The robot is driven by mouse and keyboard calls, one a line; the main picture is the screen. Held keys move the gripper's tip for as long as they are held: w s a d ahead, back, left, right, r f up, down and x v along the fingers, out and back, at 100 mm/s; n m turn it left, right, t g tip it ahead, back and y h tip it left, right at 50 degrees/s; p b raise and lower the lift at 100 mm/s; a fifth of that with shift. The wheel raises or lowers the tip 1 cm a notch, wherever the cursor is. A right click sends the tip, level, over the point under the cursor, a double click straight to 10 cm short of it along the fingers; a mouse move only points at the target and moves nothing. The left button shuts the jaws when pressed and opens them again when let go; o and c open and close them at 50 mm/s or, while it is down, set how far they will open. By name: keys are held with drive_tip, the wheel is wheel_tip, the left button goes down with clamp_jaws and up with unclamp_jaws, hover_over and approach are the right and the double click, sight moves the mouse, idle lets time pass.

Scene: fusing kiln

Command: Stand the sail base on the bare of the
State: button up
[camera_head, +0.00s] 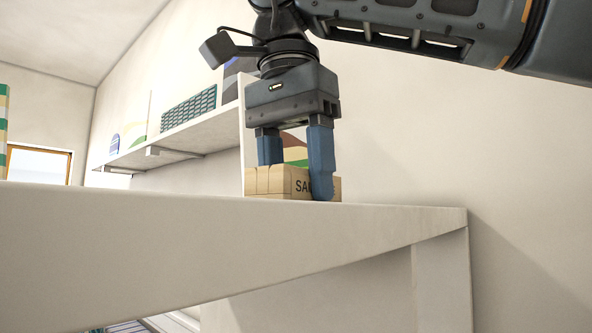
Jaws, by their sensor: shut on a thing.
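A tan block (277,181) with dark lettering starting "SA", which looks like the sail base, is at the white table's top near its right end. My gripper (296,182) points down and is shut on it. The right blue finger crosses the block's front, and the left finger goes down behind its top edge. The right finger covers part of the lettering. The view is from below the table top, so I cannot tell whether the block touches the surface. A coloured panel (295,152) in green, red and brown shows between the fingers; I cannot tell whether it is joined to the block.
The white table (200,235) fills the front, its right corner near a leg. A white wall shelf (170,142) behind holds a teal slatted rack (188,108) and coloured panels. A striped column (3,130) stands at far left. The table top itself is hidden.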

drive_tip(key=shift+f, duration=0.2)
drive_tip(key=o, duration=1.3)
drive_tip(key=shift+c, duration=0.2)
drive_tip(key=shift+r, duration=0.1)
